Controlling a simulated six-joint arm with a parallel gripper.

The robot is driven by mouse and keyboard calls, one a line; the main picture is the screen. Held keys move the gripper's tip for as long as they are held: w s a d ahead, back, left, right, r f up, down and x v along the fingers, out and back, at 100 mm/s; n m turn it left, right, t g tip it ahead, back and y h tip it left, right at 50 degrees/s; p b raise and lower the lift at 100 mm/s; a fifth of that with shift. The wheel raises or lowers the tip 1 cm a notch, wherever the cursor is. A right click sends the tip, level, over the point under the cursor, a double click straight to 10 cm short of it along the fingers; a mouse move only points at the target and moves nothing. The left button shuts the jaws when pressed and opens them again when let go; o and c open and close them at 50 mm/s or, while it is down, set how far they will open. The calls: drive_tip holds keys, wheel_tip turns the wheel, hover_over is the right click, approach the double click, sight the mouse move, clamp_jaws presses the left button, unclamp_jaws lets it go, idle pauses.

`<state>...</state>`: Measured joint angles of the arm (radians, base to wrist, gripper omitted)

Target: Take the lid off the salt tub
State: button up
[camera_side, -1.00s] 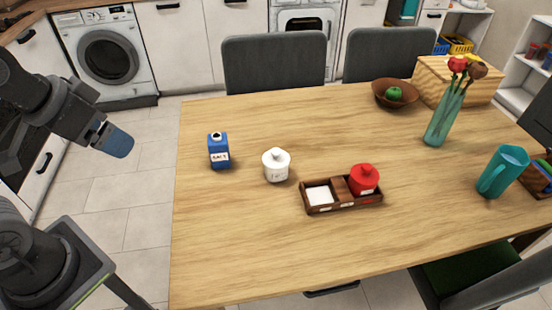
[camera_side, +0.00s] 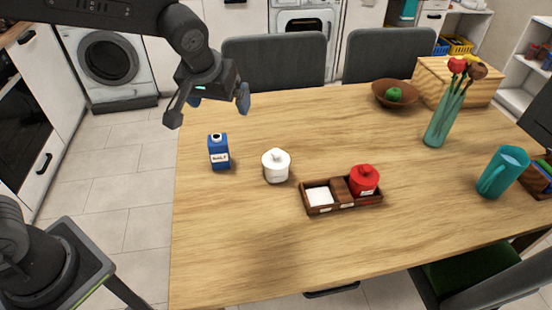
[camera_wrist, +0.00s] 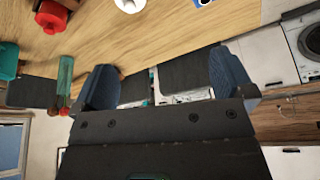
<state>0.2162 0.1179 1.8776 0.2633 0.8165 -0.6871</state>
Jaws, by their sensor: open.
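A white tub (camera_side: 276,168) with a knobbed white lid stands upright on the table, the lid seated on it. Its label is too small to read. It shows partly at the top edge of the wrist view (camera_wrist: 130,5). A red lidded tub (camera_side: 364,181) sits in the right part of a dark wooden tray (camera_side: 318,210). My gripper (camera_side: 219,103) is open and empty, above the table's far left edge, behind and left of the white tub. Its two blue fingers are spread apart in the wrist view (camera_wrist: 164,80).
A blue salt box (camera_side: 218,152) stands left of the white tub. A teal vase with flowers (camera_side: 437,122), a teal jug (camera_side: 502,172) and a brown bowl (camera_side: 410,98) stand farther right. Grey chairs (camera_side: 275,65) line the far edge. The front left of the table is clear.

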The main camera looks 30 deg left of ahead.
drive_tip(key=n, duration=0.2)
approach(276, 152)
drive_tip(key=shift+y, duration=0.3)
drive_tip(key=x, duration=0.4)
drive_tip(key=shift+s+d+f, duration=0.2)
drive_tip(key=shift+d+f, duration=0.2)
drive_tip(key=shift+f, duration=0.15)
drive_tip(key=shift+w+x, duration=0.15)
drive_tip(key=shift+x, duration=1.3)
drive_tip(key=shift+w+x, duration=0.15)
drive_tip(key=shift+x, duration=1.3)
drive_tip(key=shift+a+r, duration=0.15)
drive_tip(key=shift+c, duration=0.2)
drive_tip(key=c, duration=0.7)
